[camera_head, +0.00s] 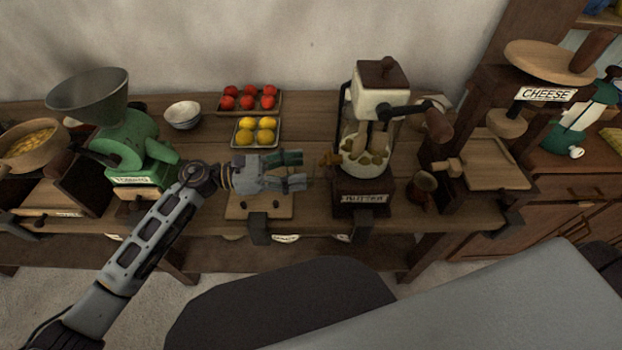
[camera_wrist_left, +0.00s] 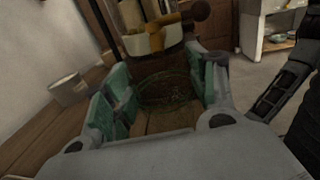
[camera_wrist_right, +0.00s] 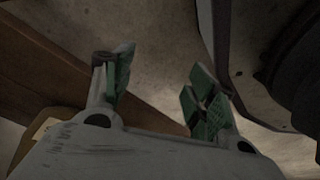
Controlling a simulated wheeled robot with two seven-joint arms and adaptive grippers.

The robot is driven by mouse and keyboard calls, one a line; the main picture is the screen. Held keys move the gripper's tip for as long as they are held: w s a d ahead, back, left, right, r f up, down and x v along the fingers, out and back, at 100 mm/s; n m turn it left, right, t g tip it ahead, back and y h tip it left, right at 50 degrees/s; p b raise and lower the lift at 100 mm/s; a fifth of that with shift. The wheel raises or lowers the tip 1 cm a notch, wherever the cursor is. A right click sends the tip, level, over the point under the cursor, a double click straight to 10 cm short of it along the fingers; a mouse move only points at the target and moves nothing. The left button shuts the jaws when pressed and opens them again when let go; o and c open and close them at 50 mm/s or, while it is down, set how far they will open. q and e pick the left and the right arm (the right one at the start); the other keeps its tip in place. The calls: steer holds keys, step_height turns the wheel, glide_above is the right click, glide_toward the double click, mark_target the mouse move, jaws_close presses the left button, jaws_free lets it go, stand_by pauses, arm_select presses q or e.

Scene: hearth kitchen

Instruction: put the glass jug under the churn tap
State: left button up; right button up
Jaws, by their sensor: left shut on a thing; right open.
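The churn (camera_head: 369,150), a glass vessel with a hand crank and dark base, stands at the middle of the bench. Its wooden tap (camera_head: 330,159) points left. My left gripper (camera_head: 295,172) is left of the tap, above a wooden board. In the left wrist view, my left gripper (camera_wrist_left: 168,92) is shut on the clear glass jug (camera_wrist_left: 172,93), whose faint round outline shows between the green pads. The jug can hardly be made out in the head view. My right gripper (camera_wrist_right: 160,88) is open and empty in the right wrist view, away from the bench top.
A green grinder (camera_head: 130,150) stands to the left. Trays of tomatoes (camera_head: 249,98) and lemons (camera_head: 254,131) lie behind my left gripper. A small brown jug (camera_head: 424,187) and the cheese press (camera_head: 490,165) stand right of the churn. A white bowl (camera_head: 183,114) is at the back.

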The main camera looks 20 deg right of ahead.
arm_select(q)
step_height(320, 180, down, 2)
steer(key=shift+f, duration=0.45)
arm_select(e)
steer(key=shift+w+a+r, duration=0.4)
steer(key=shift+w+r, duration=0.05)
arm_select(q)
steer(key=shift+d, duration=0.1)
arm_select(e)
steer(key=shift+s, duration=0.1)
